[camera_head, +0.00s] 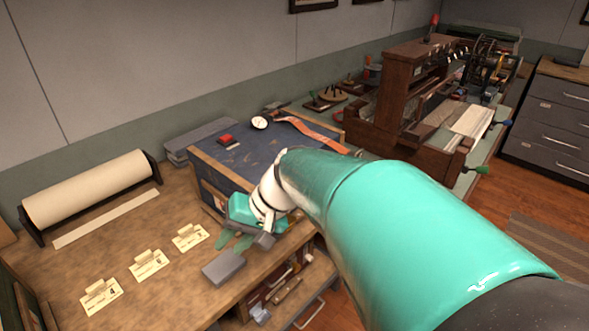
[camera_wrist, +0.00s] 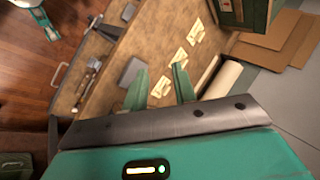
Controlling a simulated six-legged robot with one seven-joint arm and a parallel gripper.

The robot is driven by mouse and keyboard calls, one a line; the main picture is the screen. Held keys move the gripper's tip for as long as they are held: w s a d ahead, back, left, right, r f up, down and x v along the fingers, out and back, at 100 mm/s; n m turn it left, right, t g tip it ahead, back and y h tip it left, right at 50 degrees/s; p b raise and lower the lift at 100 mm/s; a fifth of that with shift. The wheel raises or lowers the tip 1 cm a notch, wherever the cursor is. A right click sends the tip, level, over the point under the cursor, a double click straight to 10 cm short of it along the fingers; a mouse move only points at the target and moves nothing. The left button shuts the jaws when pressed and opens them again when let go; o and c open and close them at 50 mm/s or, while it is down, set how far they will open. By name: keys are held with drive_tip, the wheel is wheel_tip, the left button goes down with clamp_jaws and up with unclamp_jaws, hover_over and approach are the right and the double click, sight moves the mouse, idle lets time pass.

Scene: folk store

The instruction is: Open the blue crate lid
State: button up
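The blue crate (camera_head: 207,190) stands on the wooden workbench in the head view, with light wooden edges. Its flat blue lid (camera_head: 267,155) lies shut on top. A red block (camera_head: 226,139), a round white dial (camera_head: 260,122) and an orange strap (camera_head: 315,132) lie on the lid. My gripper (camera_head: 233,242) is in front of the crate's near side, low over the bench, and my arm hides the crate's right part. In the wrist view my gripper (camera_wrist: 160,68) has its two green fingers apart with nothing between them. I cannot make out the crate in that view.
A grey block (camera_head: 223,268) lies on the bench just before my gripper. Numbered cards (camera_head: 148,263) stand to the left, with a paper roll (camera_head: 90,187) behind them. An open drawer (camera_head: 300,295) with tools juts out below the bench edge. A wooden machine (camera_head: 405,100) stands behind right.

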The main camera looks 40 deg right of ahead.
drive_tip(key=w+d+f+m+t+y, duration=0.1)
drive_tip(key=w+d+m+t, duration=0.15)
drive_tip(key=d, duration=0.45)
drive_tip(key=w+d+f+m+t, duration=0.1)
drive_tip(key=w+d+m+t, duration=0.15)
drive_tip(key=d, duration=0.45)
drive_tip(key=s+d+f+m+t+h, duration=0.2)
drive_tip(key=s+d+m+t+h, duration=0.1)
drive_tip(key=d, duration=0.8)
drive_tip(key=s+d+f+m+t+h, duration=0.1)
drive_tip(key=s+d+m+t+h, duration=0.15)
drive_tip(key=d, duration=0.75)
drive_tip(key=shift+m+t, duration=0.35)
drive_tip(key=x, duration=1.3)
drive_tip(key=shift+w+f, duration=0.25)
drive_tip(key=shift+w, duration=0.05)
clamp_jaws()
